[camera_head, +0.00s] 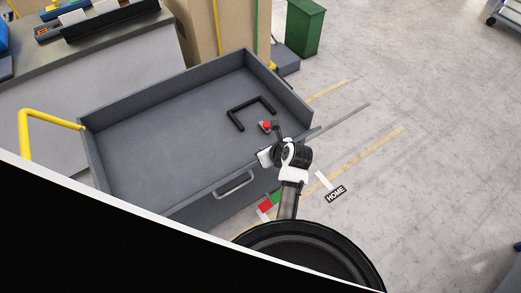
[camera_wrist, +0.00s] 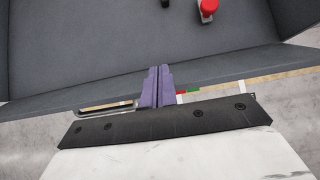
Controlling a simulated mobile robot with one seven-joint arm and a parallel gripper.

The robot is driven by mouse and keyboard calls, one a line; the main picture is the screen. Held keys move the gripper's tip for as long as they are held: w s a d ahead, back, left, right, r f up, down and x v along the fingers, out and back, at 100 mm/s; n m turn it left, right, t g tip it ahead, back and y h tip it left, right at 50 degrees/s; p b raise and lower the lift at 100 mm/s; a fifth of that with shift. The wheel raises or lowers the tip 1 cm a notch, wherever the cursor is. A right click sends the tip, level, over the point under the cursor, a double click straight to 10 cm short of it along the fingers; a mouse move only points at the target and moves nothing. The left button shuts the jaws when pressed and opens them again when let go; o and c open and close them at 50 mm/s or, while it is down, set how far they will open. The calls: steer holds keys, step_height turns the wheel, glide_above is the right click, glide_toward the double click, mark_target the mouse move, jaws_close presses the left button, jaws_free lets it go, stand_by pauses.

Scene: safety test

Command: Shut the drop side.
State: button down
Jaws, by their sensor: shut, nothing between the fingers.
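The grey cart tray (camera_head: 150,150) stands open at the top, with raised walls at the back and ends. Its drop side (camera_head: 205,205), a grey panel with a pale bar handle (camera_head: 234,185), is on the near side. No raised wall shows along that edge; the panel seems to hang down, though its exact tilt is unclear. My gripper (camera_head: 263,157) is over the near edge, right of the handle. In the wrist view its purple fingers (camera_wrist: 159,72) are shut and empty, with the handle (camera_wrist: 105,107) to their left. Contact with the panel cannot be told.
A black U-shaped bar (camera_head: 236,124) and a red-topped piece (camera_head: 266,126) are inside the tray. Red and green marks (camera_head: 265,207) show below the near edge. A yellow handle (camera_head: 24,135) is at left.

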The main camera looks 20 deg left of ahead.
steer(key=w+a+r+b, duration=0.1)
steer(key=w+a+r, duration=0.1)
steer(key=r, duration=0.7)
steer(key=shift+w+a, duration=0.2)
steer(key=shift+a, duration=0.3)
steer(key=shift+r, duration=0.15)
